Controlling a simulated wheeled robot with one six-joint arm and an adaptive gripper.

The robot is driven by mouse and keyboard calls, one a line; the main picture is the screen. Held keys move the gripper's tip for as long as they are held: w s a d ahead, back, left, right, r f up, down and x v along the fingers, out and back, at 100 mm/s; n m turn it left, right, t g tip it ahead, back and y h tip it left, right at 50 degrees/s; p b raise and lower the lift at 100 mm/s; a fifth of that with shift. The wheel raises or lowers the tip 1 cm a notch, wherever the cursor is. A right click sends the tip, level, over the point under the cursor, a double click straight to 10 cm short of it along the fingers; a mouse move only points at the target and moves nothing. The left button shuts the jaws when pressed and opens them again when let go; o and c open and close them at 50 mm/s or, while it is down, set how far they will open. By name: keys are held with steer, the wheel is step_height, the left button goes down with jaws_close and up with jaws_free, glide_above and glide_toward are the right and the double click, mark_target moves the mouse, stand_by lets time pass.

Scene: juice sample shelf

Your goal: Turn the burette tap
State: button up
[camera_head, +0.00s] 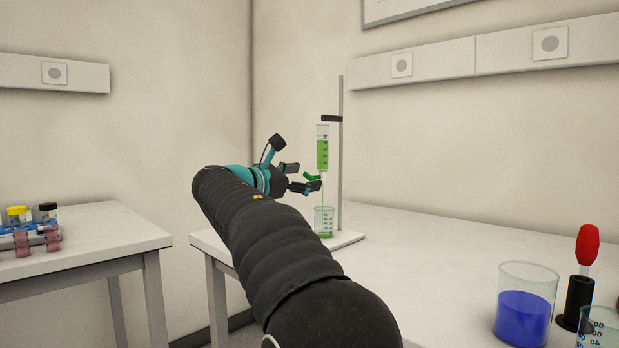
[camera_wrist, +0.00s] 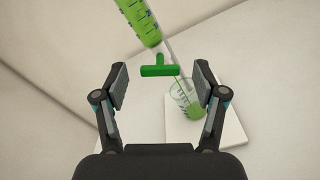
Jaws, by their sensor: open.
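The burette (camera_head: 322,150) is a clear tube with green liquid, clamped upright on a stand at the back of the table. Its green tap (camera_head: 312,178) sits at the tube's lower end. In the wrist view the burette (camera_wrist: 140,20) enters from the top and the T-shaped tap (camera_wrist: 157,70) shows between my finger pads, apart from both. My gripper (camera_head: 303,177) is open and empty beside the tap; in the wrist view its fingers (camera_wrist: 163,86) are spread wide. A beaker (camera_head: 324,221) with a little green liquid stands below the burette; it also shows in the wrist view (camera_wrist: 187,97).
The stand rod (camera_head: 340,150) rises just right of the burette from a white base (camera_head: 345,239). A beaker of blue liquid (camera_head: 524,308) and a red-bulbed dropper (camera_head: 587,246) stand at the right front. A tube rack (camera_head: 20,236) is on the left table.

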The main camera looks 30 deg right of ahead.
steer(key=v, duration=0.9)
steer(key=shift+a, duration=0.15)
stand_by(7.0)
